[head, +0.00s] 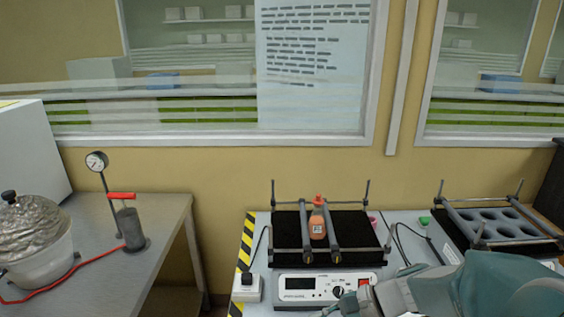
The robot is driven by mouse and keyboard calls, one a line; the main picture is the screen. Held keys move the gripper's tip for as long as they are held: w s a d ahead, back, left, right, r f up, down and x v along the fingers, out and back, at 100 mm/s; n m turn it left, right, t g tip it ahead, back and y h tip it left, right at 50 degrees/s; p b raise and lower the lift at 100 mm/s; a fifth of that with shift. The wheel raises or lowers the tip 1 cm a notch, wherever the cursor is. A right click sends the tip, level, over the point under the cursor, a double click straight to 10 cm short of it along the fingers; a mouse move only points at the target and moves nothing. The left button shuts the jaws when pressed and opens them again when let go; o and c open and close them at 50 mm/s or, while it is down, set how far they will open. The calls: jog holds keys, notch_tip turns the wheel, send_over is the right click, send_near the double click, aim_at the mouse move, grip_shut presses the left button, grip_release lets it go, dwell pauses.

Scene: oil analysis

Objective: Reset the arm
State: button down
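My arm (465,286), with teal links, reaches in from the lower right corner of the head view. It is in front of the right part of the bench. At its left end, grey parts that look like my gripper (352,302) overlap the front right corner of the shaker's control panel. The bottom edge cuts them off, and I cannot make out the fingers or whether they hold anything.
A shaker (325,284) with a black platform and bars holds an orange bottle (317,222) upright. A rack with round holes (497,222) stands at right. On the left metal table (165,215) are a gauge (97,161), a cylinder (130,228) and a foil-covered vessel (36,240). A gap separates the tables.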

jog(key=s+d+r+n+t+h, duration=0.4)
jog(key=s+d+r+n+h, duration=0.3)
jog(key=s+n+h, duration=0.4)
jog(key=shift+d+r+n+h, duration=0.3)
jog(key=shift+d+r+n, duration=0.15)
jog(key=shift+d, duration=0.2)
